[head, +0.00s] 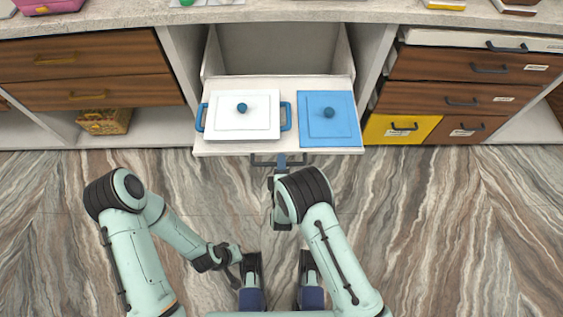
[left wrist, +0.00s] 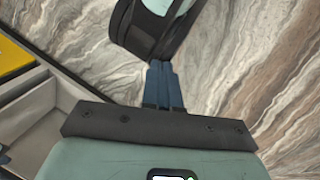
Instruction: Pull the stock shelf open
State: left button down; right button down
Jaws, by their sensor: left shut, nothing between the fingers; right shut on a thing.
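The stock shelf (head: 275,149) is a white pull-out shelf under the counter, standing out from its bay. Its dark bar handle (head: 261,162) is on the front edge. My right gripper (head: 282,161) is shut on this handle, its blue fingers partly hidden by the wrist. A white square lidded container (head: 240,125) with blue side handles and a blue lidded container (head: 327,128) stand side by side on the shelf. My left gripper (left wrist: 160,68) is shut and empty in the left wrist view, low over the floor and away from the shelf.
Wooden drawers (head: 85,92) flank the shelf on the left. More drawers (head: 450,96) and a yellow panel (head: 388,129) are on the right. The marbled floor (head: 440,220) in front is clear.

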jog(key=c, duration=1.2)
grip_release()
jog(key=shift+o, duration=0.2)
jog(key=shift+s, duration=0.1)
